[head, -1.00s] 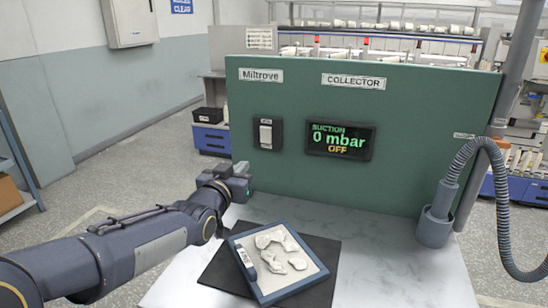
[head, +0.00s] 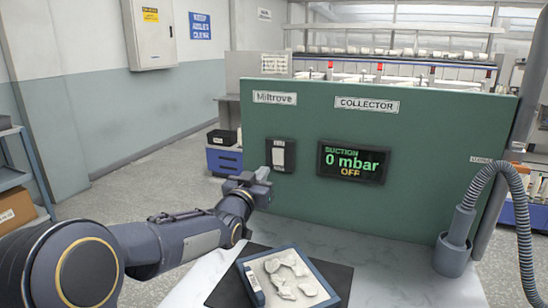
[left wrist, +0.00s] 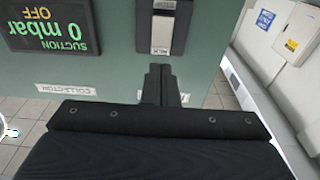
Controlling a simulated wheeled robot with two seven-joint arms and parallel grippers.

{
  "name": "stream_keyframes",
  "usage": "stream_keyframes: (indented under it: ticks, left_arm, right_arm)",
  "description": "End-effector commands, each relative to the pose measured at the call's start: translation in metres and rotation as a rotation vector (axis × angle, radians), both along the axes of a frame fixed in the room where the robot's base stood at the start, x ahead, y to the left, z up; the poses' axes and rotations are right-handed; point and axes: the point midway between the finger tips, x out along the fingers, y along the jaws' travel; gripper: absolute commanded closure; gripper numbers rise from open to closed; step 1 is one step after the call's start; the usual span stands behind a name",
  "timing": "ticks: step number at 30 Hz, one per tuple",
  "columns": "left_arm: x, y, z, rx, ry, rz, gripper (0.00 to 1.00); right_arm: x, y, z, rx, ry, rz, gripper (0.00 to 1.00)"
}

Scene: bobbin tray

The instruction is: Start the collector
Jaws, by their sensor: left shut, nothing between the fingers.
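The green collector panel (head: 430,135) carries a dark-framed rocker switch (head: 280,155) with a pale rocker, and a display (head: 353,162) reading "SUCTION 0 mbar OFF". My left gripper (head: 263,176) is shut and empty, just below and left of the switch in the head view. In the left wrist view, which is upside down, the shut fingers (left wrist: 160,82) point toward the switch (left wrist: 162,28). The display (left wrist: 50,27) shows there too. I cannot tell whether the fingertips touch the panel; a gap to the switch shows. My right gripper is out of view.
A blue-rimmed tray (head: 244,274) with white scraps lies on a dark mat (head: 335,281) on the pale bench. A grey hose (head: 524,225) runs into a holder (head: 452,254) at the right. The bench between them is clear.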

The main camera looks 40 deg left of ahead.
Motion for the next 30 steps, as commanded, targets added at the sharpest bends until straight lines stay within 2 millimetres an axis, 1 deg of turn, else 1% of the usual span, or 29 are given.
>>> stream_keyframes:
  ticks: [1, 6, 9, 12, 18, 27, 29, 30]
  left_arm:
    - [0.012, 0.004, 0.002, -0.001, 0.003, -0.001, 1.00]
    - [0.046, 0.014, 0.006, -0.001, 0.002, -0.001, 1.00]
    - [0.062, 0.019, 0.009, 0.000, 0.002, -0.001, 1.00]
    - [0.074, 0.023, 0.010, 0.000, 0.001, 0.000, 1.00]
    - [0.084, 0.027, 0.010, 0.000, 0.001, 0.000, 1.00]
    - [0.085, 0.027, 0.010, 0.000, 0.001, 0.000, 1.00]
    - [0.085, 0.027, 0.012, -0.002, 0.007, 0.000, 1.00]
    - [0.086, 0.027, 0.015, -0.005, 0.017, 0.000, 1.00]
  right_arm:
    - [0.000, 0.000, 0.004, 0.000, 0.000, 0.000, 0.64]
    - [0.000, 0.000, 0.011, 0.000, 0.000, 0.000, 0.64]
    - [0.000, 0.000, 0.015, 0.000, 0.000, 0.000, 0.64]
    - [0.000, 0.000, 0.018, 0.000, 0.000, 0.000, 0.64]
    - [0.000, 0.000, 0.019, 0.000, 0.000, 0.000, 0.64]
    - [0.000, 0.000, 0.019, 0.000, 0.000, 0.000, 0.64]
    - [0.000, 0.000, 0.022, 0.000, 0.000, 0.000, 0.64]
    - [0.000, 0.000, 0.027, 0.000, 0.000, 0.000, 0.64]
